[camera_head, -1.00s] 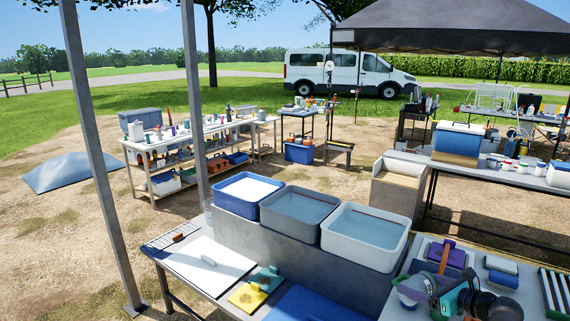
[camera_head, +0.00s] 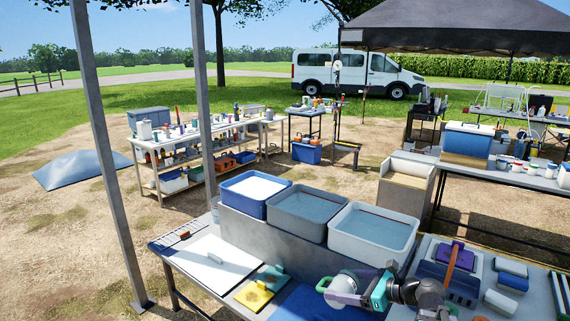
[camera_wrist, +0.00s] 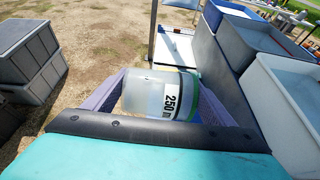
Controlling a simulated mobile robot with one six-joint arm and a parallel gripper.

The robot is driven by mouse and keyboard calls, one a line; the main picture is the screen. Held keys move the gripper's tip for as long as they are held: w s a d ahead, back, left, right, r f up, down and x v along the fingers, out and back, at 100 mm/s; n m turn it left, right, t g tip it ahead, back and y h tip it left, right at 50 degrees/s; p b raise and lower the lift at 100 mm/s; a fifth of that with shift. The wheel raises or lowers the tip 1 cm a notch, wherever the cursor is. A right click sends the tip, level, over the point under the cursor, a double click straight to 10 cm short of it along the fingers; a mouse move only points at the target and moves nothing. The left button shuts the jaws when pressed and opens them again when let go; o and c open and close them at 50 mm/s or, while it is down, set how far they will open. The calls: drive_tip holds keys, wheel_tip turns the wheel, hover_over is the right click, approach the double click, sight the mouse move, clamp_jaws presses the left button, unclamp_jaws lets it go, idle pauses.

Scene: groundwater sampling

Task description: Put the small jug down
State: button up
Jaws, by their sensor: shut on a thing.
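The small jug (camera_head: 341,286) is a pale, translucent vessel with a green handle. In the wrist view the jug (camera_wrist: 150,95) lies across between the fingers and shows a white label reading "250 m" and a green edge. My gripper (camera_head: 358,288) is shut on it, one purple finger on each side. In the head view the jug is over the blue mat (camera_head: 296,299) on the near bench, in front of the white basin. I cannot tell how high it is above the surface.
Three basins stand behind: a blue-walled one (camera_head: 245,204), a grey one (camera_head: 300,229) and a white one (camera_head: 372,252). Left on the bench are a white board (camera_head: 210,262), a yellow cloth (camera_head: 254,294) and a teal cloth (camera_head: 271,277). A blue tub (camera_head: 452,283) stands right.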

drive_tip(key=shift+s+a, duration=0.1)
drive_tip(key=shift+s, duration=0.15)
idle(0.4)
